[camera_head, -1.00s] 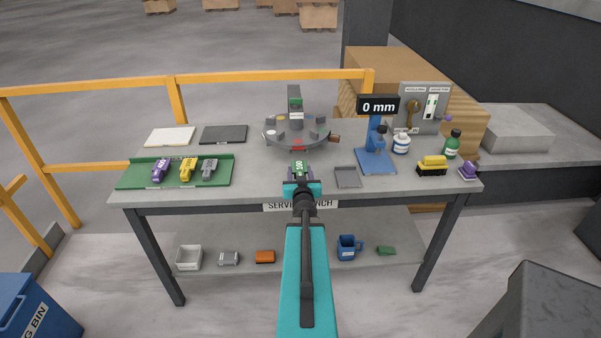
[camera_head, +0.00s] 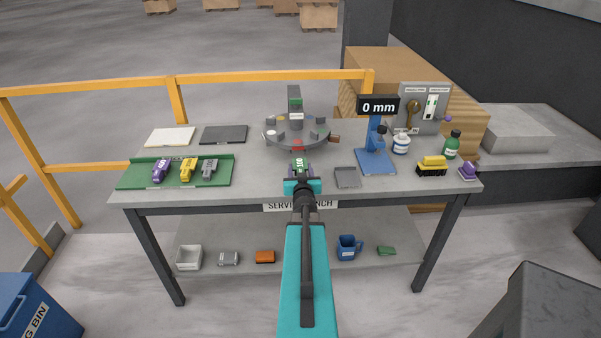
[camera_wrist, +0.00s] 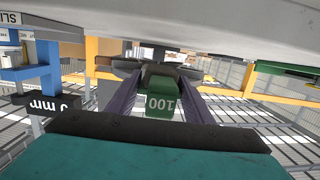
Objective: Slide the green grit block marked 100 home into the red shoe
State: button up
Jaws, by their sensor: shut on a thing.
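The green grit block (camera_head: 299,164) marked 100 is held between the fingers of my gripper (camera_head: 300,170), just in front of the grey round fixture (camera_head: 272,139). In the wrist view the block (camera_wrist: 161,92) sits between the two dark fingers of my gripper (camera_wrist: 160,98), its white 100 showing upside down. A red patch (camera_head: 297,143), apparently the red shoe, is on the near side of the round fixture, beyond the block. The block appears apart from it. The shoe's opening is too small to make out.
A green tray (camera_head: 136,179) with purple, yellow and grey blocks lies left. A grey shallow tray (camera_head: 347,178) and a blue gauge stand (camera_head: 374,160) reading 0 mm are right. A yellow brush (camera_head: 432,165) and bottles stand farther right. A grey post (camera_head: 294,94) rises behind the fixture.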

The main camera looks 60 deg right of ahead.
aim_at(299, 161)
jog(key=shift+r+x, duration=0.15)
jog(key=shift+x, duration=0.75)
jog(key=shift+r+x, duration=0.15)
jog(key=shift+x, duration=0.75)
jog(key=shift+w+d, duration=0.45)
jog(key=shift+d, duration=0.05)
dwell(4.0)
jog(key=shift+s+a+r, duration=0.1)
jog(key=shift+s+a, duration=0.05)
jog(key=shift+a, duration=0.15)
dwell(1.4)
